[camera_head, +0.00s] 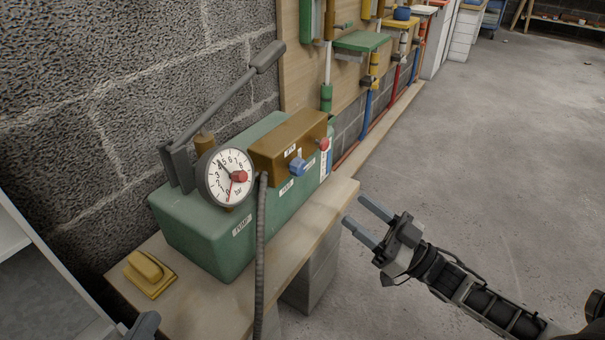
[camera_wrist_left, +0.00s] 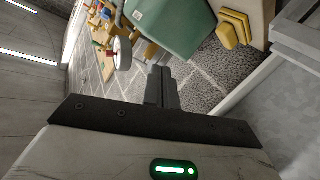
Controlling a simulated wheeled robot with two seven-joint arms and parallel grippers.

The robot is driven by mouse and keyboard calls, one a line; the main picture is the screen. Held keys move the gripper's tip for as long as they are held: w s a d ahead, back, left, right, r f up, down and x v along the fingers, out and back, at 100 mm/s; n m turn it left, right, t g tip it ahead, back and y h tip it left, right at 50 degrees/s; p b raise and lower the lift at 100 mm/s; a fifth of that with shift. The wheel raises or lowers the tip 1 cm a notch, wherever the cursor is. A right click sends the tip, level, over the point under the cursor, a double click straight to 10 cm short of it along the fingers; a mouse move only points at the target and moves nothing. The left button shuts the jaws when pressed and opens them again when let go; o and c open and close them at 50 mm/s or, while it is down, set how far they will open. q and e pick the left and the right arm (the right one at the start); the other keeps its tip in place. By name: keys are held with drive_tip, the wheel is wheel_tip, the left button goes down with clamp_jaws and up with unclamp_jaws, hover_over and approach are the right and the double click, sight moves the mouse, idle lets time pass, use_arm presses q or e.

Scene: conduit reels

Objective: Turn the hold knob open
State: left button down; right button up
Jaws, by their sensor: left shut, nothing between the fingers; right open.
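A green pump box (camera_head: 190,225) stands on a bench by the wall, with a brown block on top (camera_head: 285,148). The block's front has a blue knob (camera_head: 298,167) and a red knob (camera_head: 323,144). Their small labels are too blurred to tell which is the hold knob. A round white dial gauge (camera_head: 229,177) with a red centre is at the block's left. My left gripper (camera_head: 147,322) shows only partly at the bottom edge, below the pump; in the left wrist view (camera_wrist_left: 161,86) its fingers are together and empty. My right gripper (camera_head: 362,222) is open and empty, right of the bench, apart from the knobs.
A long grey pump lever (camera_head: 222,102) slopes up above the gauge. A dark hose (camera_head: 261,260) hangs over the bench's front. A yellow object (camera_head: 149,274) lies on the bench (camera_head: 205,310) at left. Coloured pipes line the wall board. The floor at right is clear.

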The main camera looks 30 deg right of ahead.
sight(303, 170)
drive_tip(key=b+x, duration=0.2)
drive_tip(key=x, duration=1)
drive_tip(key=shift+w+a, duration=0.2)
drive_tip(key=shift+w, duration=0.15)
use_arm(q)
drive_tip(key=shift+d+r+n+t+h, duration=0.25)
drive_tip(key=shift+r+n+t+h, duration=0.15)
drive_tip(key=shift+r+h, duration=0.1)
use_arm(e)
drive_tip(key=shift+w+a+r, duration=0.2)
drive_tip(key=shift+w, duration=0.15)
drive_tip(key=c, duration=1)
